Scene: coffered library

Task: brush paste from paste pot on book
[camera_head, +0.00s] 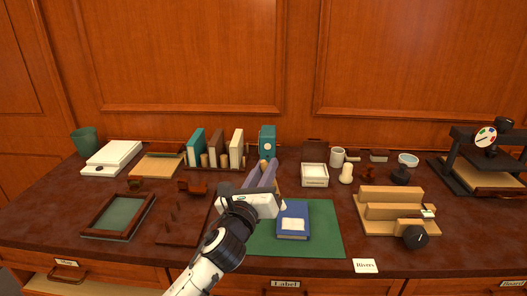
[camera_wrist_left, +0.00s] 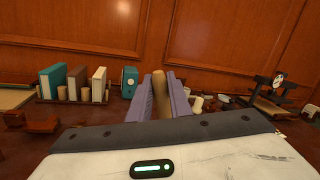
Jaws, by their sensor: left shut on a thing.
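My left gripper (camera_head: 267,172) reaches over the table from below. It is shut on a brush with a wooden handle (camera_head: 263,165), which stands up between the purple fingers; the handle also shows in the left wrist view (camera_wrist_left: 160,94). A pale tip (camera_head: 283,206), seemingly the brush's bristles, shows below the gripper at the blue book's left edge; whether it touches is unclear. The blue book (camera_head: 300,208) lies flat on a green mat (camera_head: 325,235), with a pale label (camera_head: 293,224) on its cover. A pale mug (camera_head: 337,157) and a bowl (camera_head: 408,160) stand behind; I cannot tell which vessel is the paste pot.
A wooden stepped block (camera_head: 385,212) is at right, a dark press (camera_head: 480,165) far right. Upright books (camera_head: 215,150) stand at back left, and a framed tray (camera_head: 118,215) lies left. The mat's right side is bare.

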